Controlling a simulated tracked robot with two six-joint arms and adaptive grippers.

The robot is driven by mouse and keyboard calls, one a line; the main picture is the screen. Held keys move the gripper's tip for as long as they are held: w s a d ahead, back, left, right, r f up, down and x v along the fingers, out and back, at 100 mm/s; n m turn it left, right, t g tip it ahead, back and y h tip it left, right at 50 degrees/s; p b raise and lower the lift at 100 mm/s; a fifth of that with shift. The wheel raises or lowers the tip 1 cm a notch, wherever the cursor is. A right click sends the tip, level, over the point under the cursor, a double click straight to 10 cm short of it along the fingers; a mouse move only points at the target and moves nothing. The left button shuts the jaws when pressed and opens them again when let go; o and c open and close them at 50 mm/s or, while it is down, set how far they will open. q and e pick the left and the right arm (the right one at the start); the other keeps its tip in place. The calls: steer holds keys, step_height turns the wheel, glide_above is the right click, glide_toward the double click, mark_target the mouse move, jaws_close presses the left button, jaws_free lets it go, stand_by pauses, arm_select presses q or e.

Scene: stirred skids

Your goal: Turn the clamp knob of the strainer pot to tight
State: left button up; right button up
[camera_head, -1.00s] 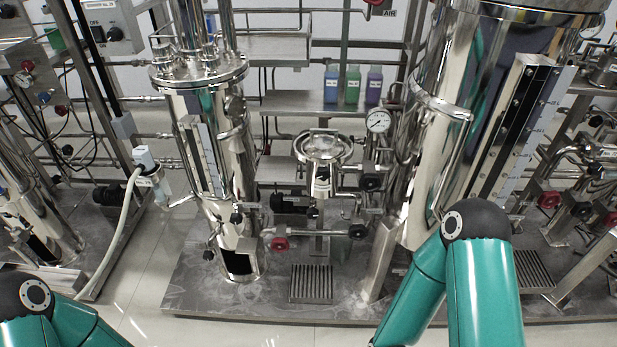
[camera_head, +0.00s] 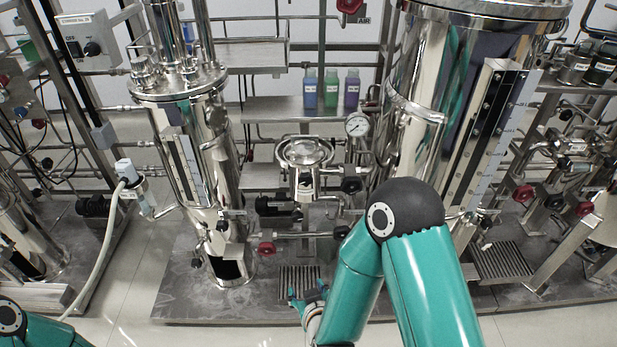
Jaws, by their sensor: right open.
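The strainer pot (camera_head: 304,172) is the small steel vessel with a round clamped lid (camera_head: 304,152) in the middle of the skid, between two tall steel vessels. A small dark knob shows low on its front (camera_head: 298,214); I cannot tell for sure that it is the clamp knob, or how it is set. My right gripper (camera_head: 308,291) is open and empty, in front of and below the pot, over the floor grate. It is apart from the pot. My left gripper is out of view; only part of my left arm shows at the lower left.
A tall vessel (camera_head: 190,95) stands left of the pot and a larger one (camera_head: 425,60) stands right. A pressure gauge (camera_head: 357,125), a black valve handle (camera_head: 352,185) and a red valve handle (camera_head: 266,248) are close by. Three bottles (camera_head: 331,90) stand on the shelf behind.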

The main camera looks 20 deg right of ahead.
step_height(320, 180, up, 17)
steer(key=w+n+t+h+p, duration=0.1)
steer(key=w+t+h, duration=0.1)
steer(key=t+h, duration=0.3)
steer(key=t+p, duration=0.1)
steer(key=t, duration=0.1)
glide_toward(306, 182)
steer(key=shift+n+y, duration=0.3)
steer(key=x, duration=0.9)
steer(key=shift+w+d, duration=0.2)
steer(key=shift+w, duration=0.05)
